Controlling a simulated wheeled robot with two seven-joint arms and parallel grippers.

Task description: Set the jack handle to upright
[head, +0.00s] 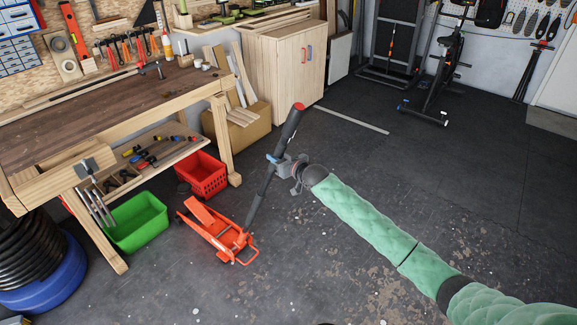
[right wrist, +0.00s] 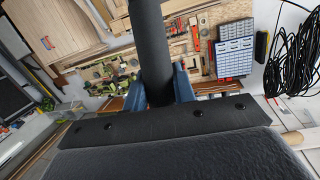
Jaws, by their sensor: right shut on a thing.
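The orange floor jack (head: 213,229) stands on the dark floor in front of the workbench. Its black handle (head: 293,122) rises from the jack's rear end and leans up to the right, tilted off vertical, with a red tip at the top. My right gripper (head: 277,159) is shut on the handle about midway along its length. In the right wrist view the handle (right wrist: 151,45) runs between the two blue fingers of the gripper (right wrist: 160,88). My left gripper is not in view.
A red crate (head: 202,176) and a green bin (head: 137,222) stand left of the jack, by the wooden workbench (head: 100,115). A wooden cabinet (head: 275,70) stands behind the handle. The floor to the right is mostly clear, with an exercise bike (head: 440,75) farther back.

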